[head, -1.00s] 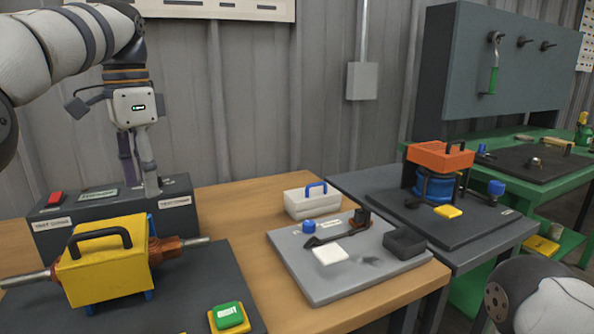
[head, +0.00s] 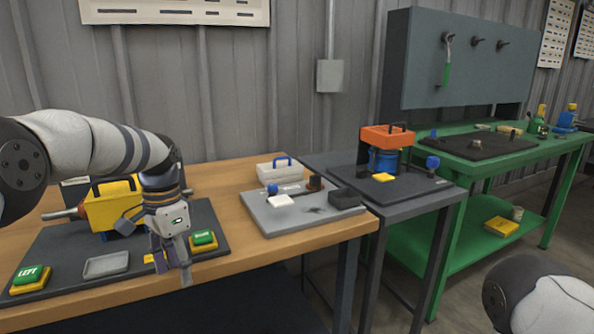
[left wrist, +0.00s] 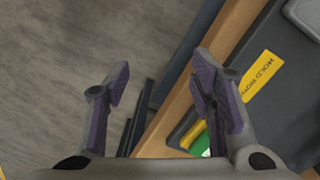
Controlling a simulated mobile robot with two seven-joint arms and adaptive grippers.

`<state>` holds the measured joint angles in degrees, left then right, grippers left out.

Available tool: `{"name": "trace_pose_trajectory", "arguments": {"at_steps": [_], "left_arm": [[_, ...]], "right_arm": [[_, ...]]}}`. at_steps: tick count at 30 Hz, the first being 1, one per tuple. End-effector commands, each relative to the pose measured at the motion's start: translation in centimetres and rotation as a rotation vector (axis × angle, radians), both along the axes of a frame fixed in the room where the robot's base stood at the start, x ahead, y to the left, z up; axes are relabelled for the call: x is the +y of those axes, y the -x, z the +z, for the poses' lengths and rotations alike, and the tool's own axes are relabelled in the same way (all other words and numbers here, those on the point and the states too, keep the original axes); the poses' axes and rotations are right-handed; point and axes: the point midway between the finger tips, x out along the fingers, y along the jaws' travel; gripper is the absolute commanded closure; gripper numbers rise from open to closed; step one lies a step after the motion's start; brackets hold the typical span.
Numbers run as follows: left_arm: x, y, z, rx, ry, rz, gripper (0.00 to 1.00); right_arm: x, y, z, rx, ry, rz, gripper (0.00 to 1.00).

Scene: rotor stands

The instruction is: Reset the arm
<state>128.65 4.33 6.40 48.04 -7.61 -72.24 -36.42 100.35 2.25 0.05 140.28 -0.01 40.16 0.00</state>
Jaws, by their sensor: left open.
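My left gripper (head: 177,268) hangs fingers-down at the front edge of the wooden table, beside the right green button (head: 203,240). In the left wrist view the left gripper (left wrist: 162,66) is open, with nothing between its fingers; floor and the table edge show below it. The green button (left wrist: 200,142) is partly hidden by a finger there. A grey arm part of mine (head: 540,298) shows at the bottom right; its gripper is out of view.
A yellow housing with a black handle (head: 112,208) sits on the dark mat (head: 60,246) behind my left arm. A left green button (head: 30,276) and grey tray (head: 105,264) lie in front. A grey board (head: 300,219), black stand and green bench (head: 480,168) extend right.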

Motion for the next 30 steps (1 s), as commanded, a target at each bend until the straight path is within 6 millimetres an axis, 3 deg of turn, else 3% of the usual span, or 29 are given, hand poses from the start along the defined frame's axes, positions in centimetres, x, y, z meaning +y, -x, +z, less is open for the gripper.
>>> {"name": "trace_pose_trajectory", "arguments": {"at_steps": [1, 5, 6, 8, 9, 11, 13, 15, 18, 21, 25, 30], "left_arm": [[-0.4, 1.1, -3.4, 0.019, 0.002, 0.021, 0.5], [-1.4, 5.3, -12.8, 0.049, 0.012, 0.108, 0.5], [-1.7, 7.4, -15.7, 0.059, 0.014, 0.142, 0.5], [-2.0, 10.9, -19.7, 0.074, 0.015, 0.195, 0.5], [-2.2, 13.6, -22.0, 0.083, 0.016, 0.233, 0.5], [-2.4, 17.9, -25.0, 0.099, 0.014, 0.294, 0.5], [-2.5, 23.6, -27.5, 0.116, 0.005, 0.368, 0.5], [-2.4, 29.6, -29.0, 0.133, -0.009, 0.447, 0.5], [-2.0, 37.4, -29.0, 0.151, -0.038, 0.552, 0.5], [-1.5, 43.1, -27.5, 0.157, -0.069, 0.634, 0.5], [-1.1, 46.6, -25.8, 0.157, -0.092, 0.691, 0.5], [-1.0, 47.2, -25.5, 0.154, -0.095, 0.702, 0.5]], "right_arm": [[0.0, 0.1, 0.0, 0.001, 0.0, 0.0, 0.6], [0.0, 0.1, 0.1, 0.003, 0.001, -0.001, 0.6], [0.0, 0.2, 0.1, 0.004, 0.001, -0.001, 0.6], [0.0, 0.2, 0.1, 0.004, 0.001, -0.001, 0.6], [0.0, 0.2, 0.1, 0.004, 0.001, -0.001, 0.6], [0.0, 0.1, 0.1, 0.003, 0.001, -0.001, 0.6], [0.0, 0.1, 0.1, 0.003, 0.001, -0.001, 0.6], [0.0, 0.1, 0.1, 0.002, 0.001, -0.001, 0.6], [0.0, 0.1, 0.1, 0.002, 0.001, -0.001, 0.6], [0.0, 0.1, 0.1, 0.002, 0.001, -0.001, 0.6], [0.0, 0.1, 0.1, 0.002, 0.001, -0.001, 0.6], [0.0, 0.1, 0.1, 0.002, 0.001, -0.001, 0.6]]}}
